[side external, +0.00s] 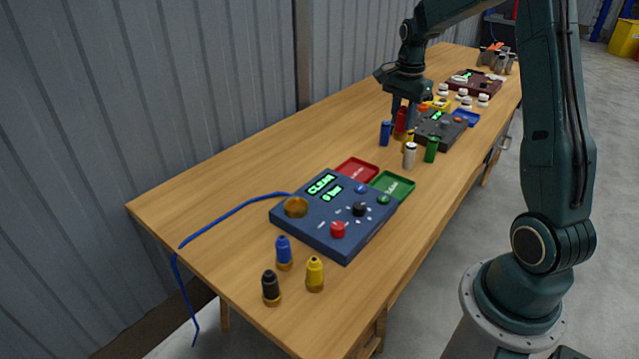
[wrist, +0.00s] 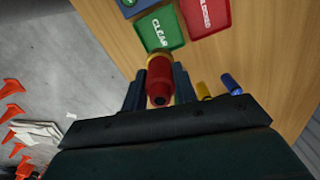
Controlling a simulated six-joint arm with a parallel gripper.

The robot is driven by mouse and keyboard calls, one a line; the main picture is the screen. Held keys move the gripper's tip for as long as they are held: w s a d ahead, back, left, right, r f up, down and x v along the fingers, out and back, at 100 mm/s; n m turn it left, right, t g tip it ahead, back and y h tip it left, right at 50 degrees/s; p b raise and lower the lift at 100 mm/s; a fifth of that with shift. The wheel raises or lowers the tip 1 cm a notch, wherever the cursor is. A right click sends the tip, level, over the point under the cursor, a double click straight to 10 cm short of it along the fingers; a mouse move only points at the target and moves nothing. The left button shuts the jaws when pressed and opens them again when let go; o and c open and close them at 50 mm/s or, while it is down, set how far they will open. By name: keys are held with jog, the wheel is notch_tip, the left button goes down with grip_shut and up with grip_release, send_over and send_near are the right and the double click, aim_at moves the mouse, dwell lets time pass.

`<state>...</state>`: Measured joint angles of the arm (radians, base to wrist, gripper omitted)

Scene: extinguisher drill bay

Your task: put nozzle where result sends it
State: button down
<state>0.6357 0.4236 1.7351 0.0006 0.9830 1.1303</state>
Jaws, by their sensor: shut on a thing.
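My gripper (side external: 400,118) is shut on a red nozzle (wrist: 160,84) with a brass-coloured collar. It is beyond the blue test panel (side external: 318,226) in the side view. The panel's green display reads CLEAR, with what looks like "0 bar" below. Its round brass socket (side external: 296,207) looks empty. A red tray (side external: 357,169) and a green tray (side external: 392,186) adjoin the panel's far edge; both look empty. In the wrist view the green tray (wrist: 158,29) is marked CLEAR and the red one (wrist: 207,16) seems marked BLOCKED. Blue (side external: 284,252), black (side external: 270,286) and yellow (side external: 315,273) nozzles stand in front.
Small blue (side external: 385,133), white (side external: 409,155) and green (side external: 431,150) cylinders stand near my gripper, by a dark grey panel (side external: 446,133). Farther back are a blue tray (side external: 468,119) and a maroon panel (side external: 478,86). A blue hose (side external: 225,223) crosses the table's left side.

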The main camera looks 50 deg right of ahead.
aim_at(400, 131)
notch_tip(400, 131, down, 16)
jog(key=shift+f, duration=0.15)
dwell(0.7)
jog(key=shift+f, duration=0.1)
jog(key=c, duration=1.1)
grip_release()
notch_tip(400, 131, up, 12)
jog(key=shift+f, duration=0.2)
jog(key=shift+r, duration=0.35)
